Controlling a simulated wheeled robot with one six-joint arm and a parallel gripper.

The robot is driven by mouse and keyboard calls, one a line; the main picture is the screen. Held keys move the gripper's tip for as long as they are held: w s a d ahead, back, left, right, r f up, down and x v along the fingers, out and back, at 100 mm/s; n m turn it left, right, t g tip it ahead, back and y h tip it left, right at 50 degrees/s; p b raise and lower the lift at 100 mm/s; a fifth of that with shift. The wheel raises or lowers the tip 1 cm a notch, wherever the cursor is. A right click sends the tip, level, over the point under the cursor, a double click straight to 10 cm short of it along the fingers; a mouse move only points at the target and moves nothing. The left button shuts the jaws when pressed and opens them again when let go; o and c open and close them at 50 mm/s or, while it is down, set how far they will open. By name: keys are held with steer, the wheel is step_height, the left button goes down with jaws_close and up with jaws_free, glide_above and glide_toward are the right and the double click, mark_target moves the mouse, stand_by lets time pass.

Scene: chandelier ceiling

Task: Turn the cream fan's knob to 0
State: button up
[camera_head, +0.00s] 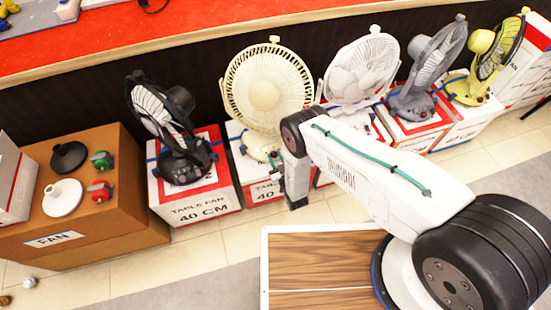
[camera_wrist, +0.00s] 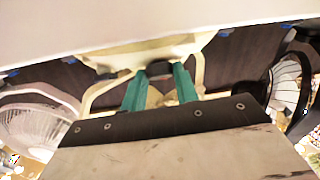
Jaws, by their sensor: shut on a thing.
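The cream fan (camera_head: 262,95) stands on a white and red box in the head view, between a black fan and a white fan. Its base is partly hidden by my arm. My gripper (camera_head: 274,157) is at the front of that base, and its fingertips are small there. In the wrist view, the two green fingers of my gripper (camera_wrist: 159,72) are closed on a dark knob (camera_wrist: 158,69) at the cream fan's base (camera_wrist: 105,60). The knob's marks and its pointer cannot be read.
A black fan (camera_head: 168,120) stands close on the left and a white fan (camera_head: 362,70) close on the right. Grey (camera_head: 428,75) and yellow (camera_head: 488,60) fans stand farther right. A brown box (camera_head: 100,210) with small parts is at the left.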

steer(key=shift+d+n+y, duration=0.1)
steer(key=shift+n+y, duration=0.2)
steer(key=shift+n, duration=0.1)
steer(key=n+g+y, duration=0.1)
steer(key=n, duration=0.1)
steer(key=n+g+y, duration=0.1)
steer(key=n, duration=0.1)
steer(key=n+g+y, duration=0.1)
steer(key=n, duration=0.1)
steer(key=shift+w+d+y, duration=0.2)
steer(key=shift+d+y, duration=0.05)
steer(key=shift+y, duration=0.05)
steer(key=shift+w+d+r+n+g+y, duration=0.1)
steer(key=shift+n+g+y, duration=0.3)
steer(key=shift+n+g, duration=0.7)
steer(key=shift+r+n+g+y, duration=0.1)
steer(key=shift+n+g+y, duration=0.3)
steer(key=shift+n+g, duration=0.7)
steer(key=shift+n, duration=0.4)
steer(key=o, duration=1)
steer(key=shift+v, duration=3.9)
steer(key=shift+f, duration=0.1)
